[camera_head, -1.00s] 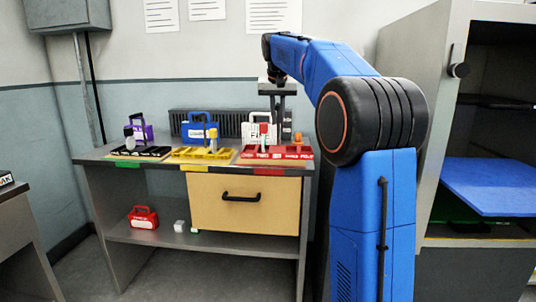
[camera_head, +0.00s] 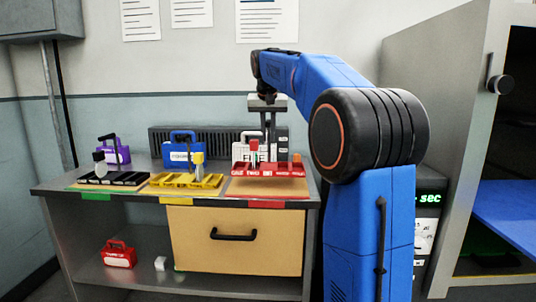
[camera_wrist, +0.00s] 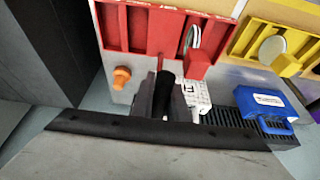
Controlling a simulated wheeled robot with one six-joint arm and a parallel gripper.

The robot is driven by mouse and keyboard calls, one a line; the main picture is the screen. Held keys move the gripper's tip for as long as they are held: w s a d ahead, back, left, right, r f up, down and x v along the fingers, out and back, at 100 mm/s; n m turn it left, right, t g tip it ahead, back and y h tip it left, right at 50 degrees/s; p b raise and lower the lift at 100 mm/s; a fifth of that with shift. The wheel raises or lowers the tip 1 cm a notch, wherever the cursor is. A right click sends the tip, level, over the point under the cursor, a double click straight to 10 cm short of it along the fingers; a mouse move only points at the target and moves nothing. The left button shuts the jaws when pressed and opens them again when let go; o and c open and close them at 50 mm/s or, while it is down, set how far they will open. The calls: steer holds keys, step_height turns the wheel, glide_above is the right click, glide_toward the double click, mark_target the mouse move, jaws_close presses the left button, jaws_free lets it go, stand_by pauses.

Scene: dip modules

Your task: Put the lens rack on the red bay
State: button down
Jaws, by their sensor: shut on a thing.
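The red rack (camera_head: 268,170), which I take to be the lens rack, is a long red tray with compartments and white lettering. It hangs over the tan mat of the red bay (camera_head: 268,188), which has a red edge label; the gap below is small and hard to judge. The rack also shows in the wrist view (camera_wrist: 125,28), with a round disc standing in it. My gripper (camera_head: 268,138) comes down from above behind the rack.
A yellow rack (camera_head: 186,181) and a black rack (camera_head: 114,179) stand to the left. Behind are a purple case (camera_head: 122,156), a blue case (camera_head: 180,154) and a white case (camera_head: 241,150). An orange knob-like piece (camera_head: 297,159) is close by the red rack's right end.

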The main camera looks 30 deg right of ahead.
mark_target(268, 122)
steer(key=shift+f, duration=2.5)
steer(key=c, duration=1.7)
jaws_free()
steer(key=shift+f, duration=0.1)
steer(key=shift+c, duration=0.2)
steer(key=v, duration=1.1)
steer(key=shift+s+a+r, duration=0.1)
steer(key=shift+s+r, duration=0.05)
steer(key=shift+r, duration=0.1)
steer(key=shift+s+a+r, duration=0.1)
steer(key=shift+r, duration=0.15)
